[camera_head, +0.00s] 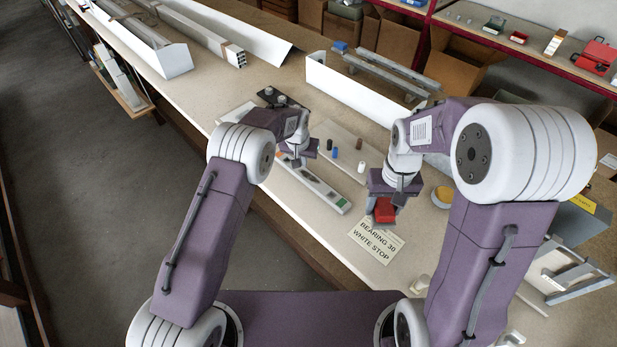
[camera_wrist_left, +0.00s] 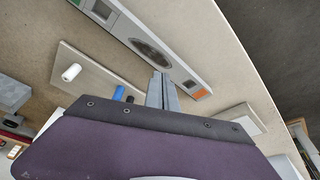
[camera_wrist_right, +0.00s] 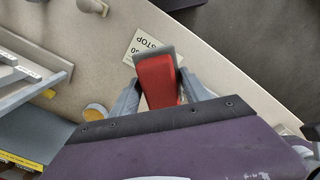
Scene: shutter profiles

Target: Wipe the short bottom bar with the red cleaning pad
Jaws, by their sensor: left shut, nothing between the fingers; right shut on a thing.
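The red cleaning pad (camera_head: 384,211) is held in my right gripper (camera_head: 388,202), above the bench near the printed card. In the right wrist view the red pad (camera_wrist_right: 160,82) sits between the two fingers, with a grey plate at its far end. My left gripper (camera_head: 297,161) is shut and empty, close over the long grey spirit level; its closed fingers (camera_wrist_left: 161,90) show in the left wrist view. A grey metal frame of bars (camera_head: 570,275) stands at the right of the bench, and part of it (camera_wrist_right: 35,85) shows in the right wrist view. I cannot tell which bar is the short bottom one.
The card (camera_head: 376,240) reads "BEARING 30 WHITE STOP". The level (camera_head: 325,192) lies along the front edge. A pale board (camera_head: 340,145) carries blue, white and dark pegs. A yellow round item (camera_head: 442,195) lies right of the pad.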

